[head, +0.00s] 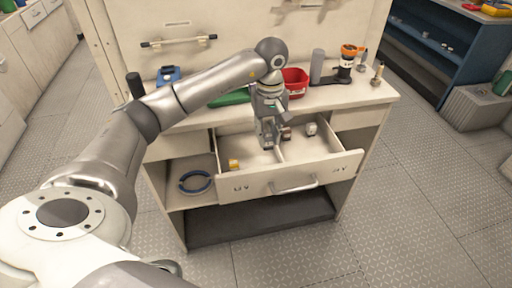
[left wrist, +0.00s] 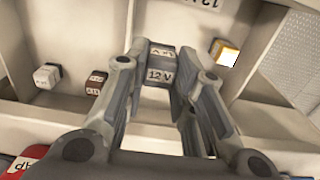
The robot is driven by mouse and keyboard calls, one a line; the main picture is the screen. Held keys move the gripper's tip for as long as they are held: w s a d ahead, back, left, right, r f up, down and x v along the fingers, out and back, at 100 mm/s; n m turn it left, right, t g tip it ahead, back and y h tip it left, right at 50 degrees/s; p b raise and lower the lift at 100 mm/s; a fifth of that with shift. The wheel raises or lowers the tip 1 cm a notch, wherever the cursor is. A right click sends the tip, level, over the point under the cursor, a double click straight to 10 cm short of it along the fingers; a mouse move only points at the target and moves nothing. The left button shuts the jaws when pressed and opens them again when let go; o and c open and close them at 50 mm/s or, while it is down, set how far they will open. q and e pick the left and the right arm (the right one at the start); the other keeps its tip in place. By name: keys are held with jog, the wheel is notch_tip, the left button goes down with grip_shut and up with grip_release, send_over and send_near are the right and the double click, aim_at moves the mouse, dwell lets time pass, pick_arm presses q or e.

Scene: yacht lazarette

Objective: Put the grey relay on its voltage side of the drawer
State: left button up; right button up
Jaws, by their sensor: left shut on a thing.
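My left gripper (head: 268,138) is over the open drawer (head: 300,178), near its divider. It is shut on the grey relay (left wrist: 160,72), whose white label reads "12 V" in the left wrist view. In the head view the relay is largely hidden by the fingers. The drawer front bears a small label at left (head: 241,187) and one at right (head: 340,168). In the left wrist view a label reading "12V" (left wrist: 205,3) is on the yellow relay's side. My right gripper is not in view.
A yellow relay (head: 234,165) lies in the drawer's left compartment. A white relay (head: 311,128) and a reddish-brown relay (head: 286,132) lie in the right one. A red bin (head: 295,82) and a grey cylinder (head: 317,66) stand on the worktop behind. The left compartment has free floor.

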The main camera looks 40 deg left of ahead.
aim_at(267, 147)
pick_arm(q)
notch_tip(267, 147, down, 4)
jog(key=shift+f, duration=0.7)
notch_tip(267, 147, down, 2)
jog(key=shift+s+f+p, duration=0.1)
jog(key=shift+f+p, duration=0.05)
jog(key=shift+p, duration=0.25)
jog(key=shift+f, duration=0.3)
jog(key=o, duration=0.9)
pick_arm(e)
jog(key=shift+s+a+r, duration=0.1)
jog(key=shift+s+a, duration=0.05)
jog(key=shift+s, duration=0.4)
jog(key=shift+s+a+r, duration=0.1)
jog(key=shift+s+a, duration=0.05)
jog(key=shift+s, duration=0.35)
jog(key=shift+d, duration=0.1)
